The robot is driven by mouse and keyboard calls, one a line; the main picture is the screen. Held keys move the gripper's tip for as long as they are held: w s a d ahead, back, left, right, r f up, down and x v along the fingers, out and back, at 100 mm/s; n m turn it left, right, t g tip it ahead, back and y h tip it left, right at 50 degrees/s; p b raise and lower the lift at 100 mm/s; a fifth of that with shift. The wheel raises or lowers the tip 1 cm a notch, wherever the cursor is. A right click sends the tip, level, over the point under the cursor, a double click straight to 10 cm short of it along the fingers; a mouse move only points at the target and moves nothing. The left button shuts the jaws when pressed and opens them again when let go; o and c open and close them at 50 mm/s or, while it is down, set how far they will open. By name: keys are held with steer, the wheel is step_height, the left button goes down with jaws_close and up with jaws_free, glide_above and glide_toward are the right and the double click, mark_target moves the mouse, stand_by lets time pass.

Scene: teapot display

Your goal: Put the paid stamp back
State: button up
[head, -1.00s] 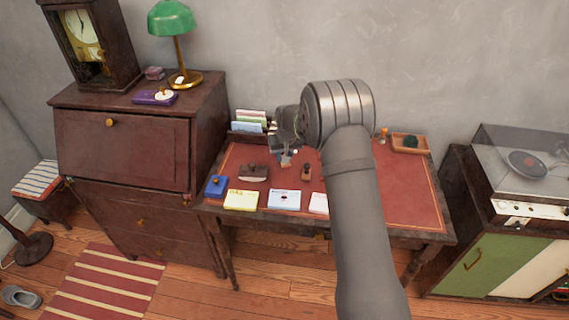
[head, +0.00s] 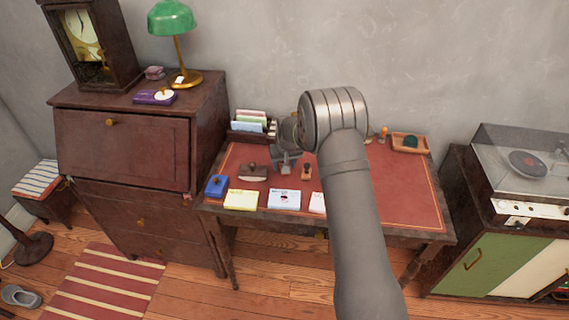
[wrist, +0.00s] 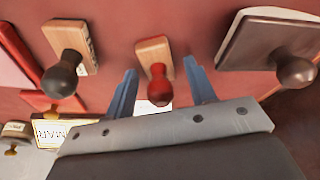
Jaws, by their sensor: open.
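A wooden stamp with a red knob (wrist: 160,88) stands on the red desktop in the wrist view, between and just beyond the fingers of my gripper (wrist: 160,66). The gripper is open and empty. A second wooden stamp, with a dark knob (wrist: 66,72), is left of it in the wrist view; one stamp (head: 306,171) shows right of my gripper (head: 287,166) in the head view. The red-knobbed stamp is hidden behind the gripper in the head view. I cannot read which stamp is the paid one.
A brown rocker blotter (wrist: 275,45) is close on the right in the wrist view. In the head view, a blue box (head: 216,186), a yellow pad (head: 241,199) and a white card (head: 284,205) line the front edge. A letter rack (head: 240,136) stands behind.

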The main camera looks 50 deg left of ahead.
steer(key=v, duration=1.2)
steer(key=shift+r, duration=0.15)
steer(key=x, duration=1.2)
steer(key=shift+f, duration=0.3)
step_height(320, 180, up, 3)
steer(key=shift+f, duration=0.1)
steer(key=shift+r, duration=0.55)
steer(key=shift+f, duration=0.15)
